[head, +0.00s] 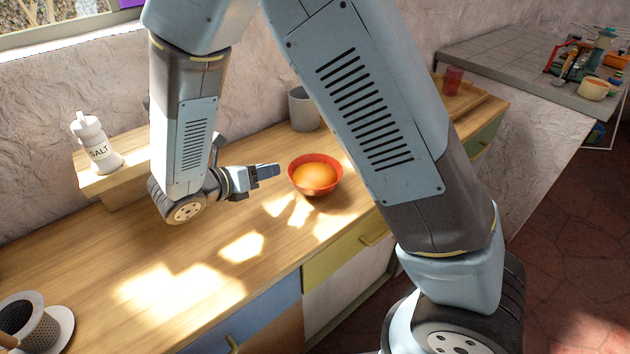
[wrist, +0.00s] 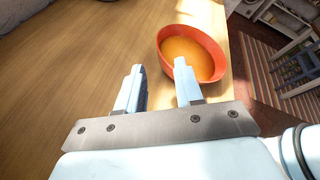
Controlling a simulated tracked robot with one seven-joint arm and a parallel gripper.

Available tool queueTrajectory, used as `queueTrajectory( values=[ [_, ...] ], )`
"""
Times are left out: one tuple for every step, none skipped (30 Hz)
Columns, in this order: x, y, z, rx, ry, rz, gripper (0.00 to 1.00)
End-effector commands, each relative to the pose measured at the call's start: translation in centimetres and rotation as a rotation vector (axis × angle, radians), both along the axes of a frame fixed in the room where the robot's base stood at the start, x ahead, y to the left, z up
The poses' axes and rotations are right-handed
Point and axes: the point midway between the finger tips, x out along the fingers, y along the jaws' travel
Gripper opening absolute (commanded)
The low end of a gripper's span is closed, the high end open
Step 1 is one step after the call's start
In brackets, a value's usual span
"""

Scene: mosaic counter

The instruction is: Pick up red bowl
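The red bowl (head: 315,184) stands upright on the wooden counter, with an orange inside. In the wrist view the red bowl (wrist: 163,40) is just ahead of the fingertips, toward the right finger. My gripper (head: 275,170) is left of the bowl in the head view, held low and pointing at it. In the wrist view my gripper (wrist: 158,72) has its two fingers apart with bare counter between them, so it is open and empty. A small gap shows between fingertips and bowl in the head view; in the wrist view the right fingertip overlaps the bowl's near edge.
A grey cup (head: 304,108) stands behind the bowl near the wall. A salt shaker (head: 97,146) stands on a raised wooden shelf (head: 125,184) at left. A mesh container (head: 35,328) is at the lower left. The counter (head: 200,262) in front is clear, up to its front edge.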

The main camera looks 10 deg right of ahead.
Motion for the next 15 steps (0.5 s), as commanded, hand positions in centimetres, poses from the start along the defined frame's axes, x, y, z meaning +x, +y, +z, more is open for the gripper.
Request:
queueTrajectory(
  values=[
    [0.5, -0.6, -0.4, -0.001, 0.001, -0.001, 0.36],
    [0.9, -0.9, -0.5, 0.000, 0.001, 0.000, 0.36],
    [1.3, -1.4, -0.8, -0.001, 0.001, 0.000, 0.36],
    [1.6, -1.8, -0.9, -0.001, 0.001, -0.002, 0.36],
    [1.9, -2.1, -1.1, 0.001, 0.001, -0.002, 0.36],
    [2.3, -2.4, -1.3, 0.001, 0.000, 0.001, 0.36],
    [2.5, -2.7, -1.4, 0.001, 0.000, 0.001, 0.36],
    [2.7, -2.9, -1.5, 0.001, 0.000, 0.001, 0.36],
    [3.0, -3.2, -1.6, 0.002, 0.000, 0.000, 0.36],
    [3.1, -3.4, -1.7, 0.002, 0.000, 0.000, 0.36],
    [3.3, -3.5, -1.8, 0.002, -0.001, 0.001, 0.36],
    [3.4, -3.6, -1.9, 0.002, 0.000, 0.002, 0.36],
    [3.4, -3.7, -1.9, 0.002, 0.000, 0.002, 0.36],
    [3.5, -3.7, -1.9, 0.002, 0.000, 0.002, 0.36],
    [3.6, -3.8, -2.0, 0.002, 0.000, 0.001, 0.36]
  ],
)
